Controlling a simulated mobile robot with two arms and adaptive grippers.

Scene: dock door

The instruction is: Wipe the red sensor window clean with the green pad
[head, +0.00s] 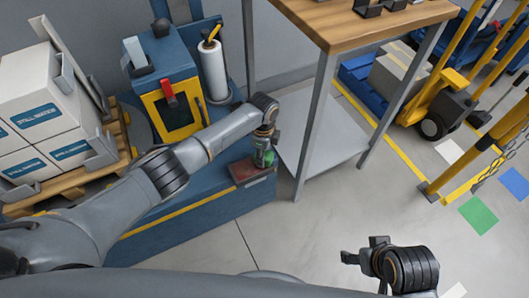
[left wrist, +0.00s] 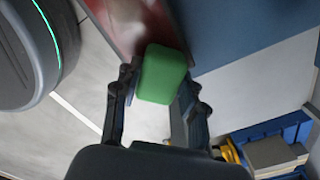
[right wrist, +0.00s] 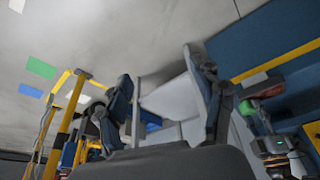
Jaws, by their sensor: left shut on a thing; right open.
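The red sensor window (head: 252,172) is a dark-framed panel on the blue machine base. In the left wrist view the red window (left wrist: 125,22) shows a pale, hazy patch. My left gripper (head: 264,150) is shut on the green pad (left wrist: 162,75), which lies between its fingers. The pad also shows small in the head view (head: 268,158), at the window's right end. It overlaps the window's edge in the left wrist view; I cannot tell whether they touch. My right gripper (right wrist: 163,100) is open and empty, over the floor at lower right in the head view.
A wooden-topped workbench (head: 365,25) with grey legs stands just beyond the window. White boxes (head: 45,95) on a pallet are at left. A yellow-framed unit (head: 170,108) and a white roll (head: 213,70) stand on the base. Yellow posts (head: 465,165) are at right. Floor at centre is clear.

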